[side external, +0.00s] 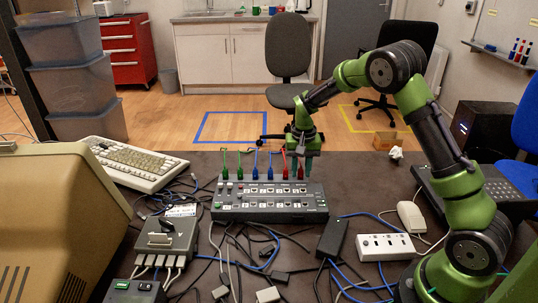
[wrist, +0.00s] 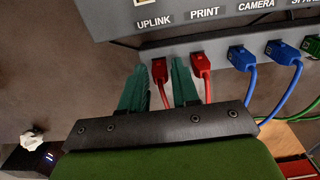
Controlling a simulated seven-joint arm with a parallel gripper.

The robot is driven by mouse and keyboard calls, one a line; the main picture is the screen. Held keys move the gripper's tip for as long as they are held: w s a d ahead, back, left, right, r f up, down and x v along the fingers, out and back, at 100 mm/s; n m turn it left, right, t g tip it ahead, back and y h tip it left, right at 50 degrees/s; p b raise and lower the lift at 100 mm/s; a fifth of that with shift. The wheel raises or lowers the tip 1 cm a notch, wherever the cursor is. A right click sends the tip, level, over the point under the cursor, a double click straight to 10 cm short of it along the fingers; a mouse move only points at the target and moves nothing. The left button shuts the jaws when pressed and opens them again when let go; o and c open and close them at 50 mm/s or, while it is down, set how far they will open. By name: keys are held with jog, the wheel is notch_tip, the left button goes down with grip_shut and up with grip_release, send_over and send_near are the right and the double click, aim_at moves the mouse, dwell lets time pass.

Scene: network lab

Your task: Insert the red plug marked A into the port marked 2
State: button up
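My gripper (wrist: 160,68) points down at the row of plugs, with its two teal fingers apart. A red plug (wrist: 158,71) with a red cable stands between the fingers, with narrow gaps seeming to show on both sides. A second red plug (wrist: 200,64) stands just outside the right finger. In the side view my gripper (side external: 302,170) is over the right end of the plug row, behind the grey port box (side external: 225,214). The letters on the plugs and the numbers at the ports are too small to read, so I cannot tell which are A and 2.
Blue plugs (wrist: 239,57) and a green plug (wrist: 312,45) continue the row. The box carries labels such as UPLINK and PRINT. Loose cables, a black adapter (side external: 332,238), a white power strip (side external: 386,247) and a grey switch box (side external: 164,244) crowd the table in front.

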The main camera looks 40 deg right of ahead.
grip_shut()
jog(key=shift+r, duration=0.1)
jog(key=shift+r, duration=2.05)
jog(key=shift+c, duration=2)
grip_release()
grip_shut()
jog(key=s+a+r+n, duration=0.15)
jog(key=a+r, duration=0.25)
jog(key=a, duration=0.5)
jog(key=m, duration=0.2)
send_over(288, 206)
jog(key=shift+n, duration=0.25)
jog(key=shift+s+a+f, duration=0.1)
jog(key=shift+f, duration=1.1)
jog(key=shift+s+a+f, duration=0.1)
jog(key=shift+f, duration=1.1)
